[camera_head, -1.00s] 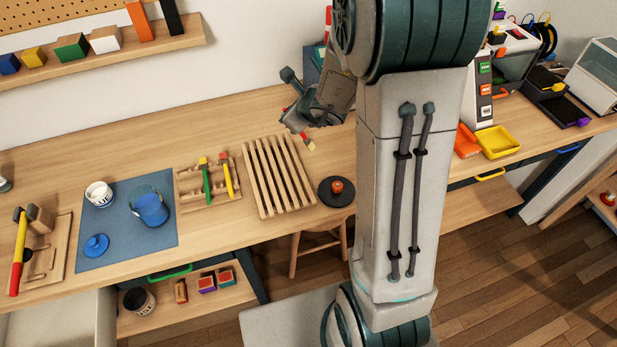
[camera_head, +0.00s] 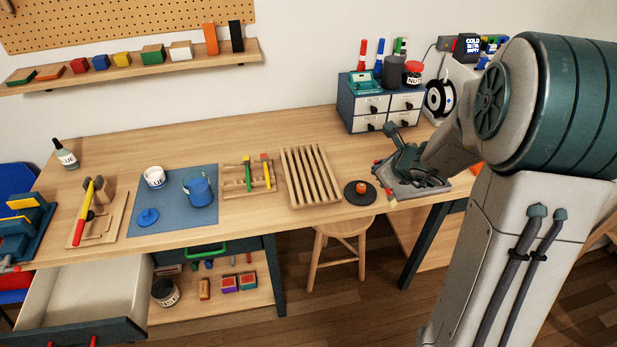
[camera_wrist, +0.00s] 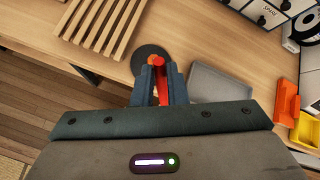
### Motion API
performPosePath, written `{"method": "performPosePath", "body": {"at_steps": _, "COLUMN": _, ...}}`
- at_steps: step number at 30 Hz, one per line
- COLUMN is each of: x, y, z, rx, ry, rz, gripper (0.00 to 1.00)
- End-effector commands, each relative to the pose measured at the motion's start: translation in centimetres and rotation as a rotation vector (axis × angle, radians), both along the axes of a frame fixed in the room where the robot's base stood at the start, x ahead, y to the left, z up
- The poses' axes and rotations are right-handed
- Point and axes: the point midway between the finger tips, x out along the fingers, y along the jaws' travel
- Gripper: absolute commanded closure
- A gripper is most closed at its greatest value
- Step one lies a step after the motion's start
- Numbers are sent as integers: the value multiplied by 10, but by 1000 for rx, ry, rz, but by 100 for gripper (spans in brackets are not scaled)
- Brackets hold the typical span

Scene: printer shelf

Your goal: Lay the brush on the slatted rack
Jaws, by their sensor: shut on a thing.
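The slatted rack (camera_head: 311,176) is pale wood with parallel slats. It lies empty on the table's middle, and its slats also show at the upper left of the wrist view (camera_wrist: 104,27). My gripper (camera_wrist: 158,72) is shut on the brush (camera_wrist: 162,88), of which a red part shows between the fingers. The rest of the brush is largely hidden by the fingers and wrist. In the head view my gripper (camera_head: 388,184) is to the right of the rack, past the round black disc (camera_head: 352,197). The brush is barely visible there.
The disc with an orange-red knob (camera_head: 361,187) stands between rack and gripper. A grey tray (camera_wrist: 217,84) is right of my fingers. A wooden holder with tools (camera_head: 236,187) is left of the rack. A drawer cabinet (camera_head: 352,104) stands behind. An open drawer (camera_head: 85,290) juts out at front left.

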Motion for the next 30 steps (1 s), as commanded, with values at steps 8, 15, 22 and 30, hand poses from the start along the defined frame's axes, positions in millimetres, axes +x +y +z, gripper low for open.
{"method": "performPosePath", "body": {"at_steps": 8, "x": 7, "y": 14, "z": -2, "rx": -46, "ry": 57, "rz": 177, "gripper": 100}}
{"method": "performPosePath", "body": {"at_steps": 15, "x": 11, "y": 34, "z": -5, "rx": -120, "ry": 124, "rz": 400, "gripper": 100}}
{"method": "performPosePath", "body": {"at_steps": 22, "x": 13, "y": 59, "z": -11, "rx": -272, "ry": 200, "rz": 737, "gripper": 100}}
{"method": "performPosePath", "body": {"at_steps": 30, "x": 13, "y": 83, "z": -24, "rx": -672, "ry": 219, "rz": 1348, "gripper": 100}}
